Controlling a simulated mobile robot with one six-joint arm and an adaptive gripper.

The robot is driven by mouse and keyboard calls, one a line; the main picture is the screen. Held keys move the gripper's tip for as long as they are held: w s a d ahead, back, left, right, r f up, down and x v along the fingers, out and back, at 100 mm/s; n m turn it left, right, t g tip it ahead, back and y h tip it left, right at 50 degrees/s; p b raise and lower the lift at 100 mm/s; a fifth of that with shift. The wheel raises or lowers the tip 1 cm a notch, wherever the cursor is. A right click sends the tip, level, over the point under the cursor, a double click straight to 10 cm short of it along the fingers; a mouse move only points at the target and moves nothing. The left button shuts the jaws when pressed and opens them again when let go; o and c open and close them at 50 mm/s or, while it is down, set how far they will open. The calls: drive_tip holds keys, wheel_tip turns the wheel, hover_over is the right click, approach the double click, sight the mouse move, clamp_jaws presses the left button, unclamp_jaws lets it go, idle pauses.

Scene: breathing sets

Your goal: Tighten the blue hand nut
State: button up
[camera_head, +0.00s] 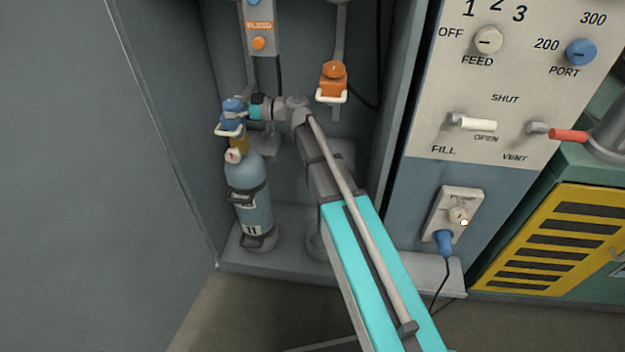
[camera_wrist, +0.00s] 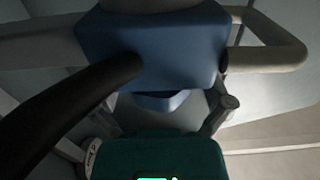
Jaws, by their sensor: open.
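The blue hand nut (camera_head: 232,113) sits above the yellow-brown neck (camera_head: 238,144) of the blue cylinder marked 11 (camera_head: 247,190), at the left of the recess. A pale loop handle (camera_head: 229,131) is on it. In the wrist view a blue body (camera_wrist: 160,50), which looks like the nut, fills the upper middle, with pale bars at both sides. My gripper (camera_head: 244,112) is at the nut's right side.
An orange fitting with a pale loop (camera_head: 333,80) hangs to the right. A hanging unit with an orange knob (camera_head: 258,43) is above. The recess's left wall (camera_head: 165,120) is close to the cylinder. A control panel (camera_head: 480,110) stands right of my arm.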

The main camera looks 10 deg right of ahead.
drive_tip(key=shift+w+n+g+y, duration=0.2)
drive_tip(key=shift+n+g+y, duration=0.3)
drive_tip(key=shift+n+g, duration=1.3)
drive_tip(key=shift+s+d+m+g, duration=0.15)
drive_tip(key=shift+d+m+g, duration=0.15)
drive_tip(key=shift+g, duration=0.2)
drive_tip(key=s+d, duration=0.1)
drive_tip(key=d, duration=1.2)
drive_tip(key=s+f+m+h, duration=0.9)
drive_tip(key=s+f, duration=0.3)
drive_tip(key=f, duration=0.1)
drive_tip(key=s+d+m+g+h+p, duration=0.1)
drive_tip(key=s+d+m+h+p, duration=0.3)
drive_tip(key=s+d+m+h, duration=0.1)
drive_tip(key=shift+s+f+h, duration=0.35)
drive_tip(key=shift+s+h, duration=0.05)
drive_tip(key=shift+s, duration=0.4)
